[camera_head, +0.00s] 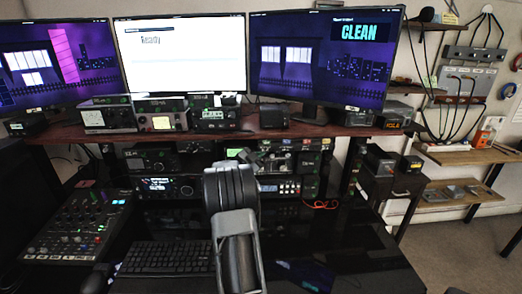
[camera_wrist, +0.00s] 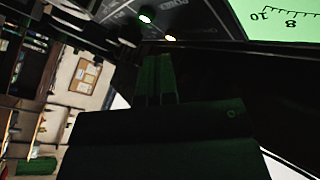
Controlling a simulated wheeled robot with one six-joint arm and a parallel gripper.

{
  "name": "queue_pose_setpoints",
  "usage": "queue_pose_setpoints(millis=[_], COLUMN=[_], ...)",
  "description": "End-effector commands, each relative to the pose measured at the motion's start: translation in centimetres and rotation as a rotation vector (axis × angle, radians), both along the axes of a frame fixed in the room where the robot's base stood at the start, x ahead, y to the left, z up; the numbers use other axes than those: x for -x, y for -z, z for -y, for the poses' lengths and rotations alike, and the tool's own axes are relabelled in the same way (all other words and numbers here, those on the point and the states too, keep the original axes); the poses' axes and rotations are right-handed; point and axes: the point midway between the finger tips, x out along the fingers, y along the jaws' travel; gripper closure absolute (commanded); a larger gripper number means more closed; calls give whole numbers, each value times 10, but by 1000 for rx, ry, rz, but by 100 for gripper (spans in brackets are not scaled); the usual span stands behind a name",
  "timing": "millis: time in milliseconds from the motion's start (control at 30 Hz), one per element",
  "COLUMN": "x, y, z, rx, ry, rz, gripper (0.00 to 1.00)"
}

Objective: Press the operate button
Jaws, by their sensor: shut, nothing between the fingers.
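In the wrist view, a dark device panel (camera_wrist: 190,18) fills the top, with faint, unreadable lettering and two small lit white spots (camera_wrist: 145,18). I cannot tell which control, if any, is the operate button. A green lit meter (camera_wrist: 290,18) with the numbers 10 and 8 shows at the top right. My gripper (camera_wrist: 156,62) is shut and empty, its fingers side by side and pointing at the panel just below the lit spots. Whether the tips touch it cannot be told.
In the head view, stacked radio units (camera_head: 160,187) stand under a reddish shelf (camera_head: 270,130) that carries more units and three monitors. A mixer (camera_head: 75,225) and a keyboard (camera_head: 165,257) lie on the black desk. The glossy desk at right (camera_head: 350,240) looks mostly clear.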

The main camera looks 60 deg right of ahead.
Motion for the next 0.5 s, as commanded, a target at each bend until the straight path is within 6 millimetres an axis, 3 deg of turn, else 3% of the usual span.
queue_pose_setpoints(millis=[500], x=[28], y=[2], z=[-40], rx=[-2], ry=[-1], rz=[-1], gripper=[100])
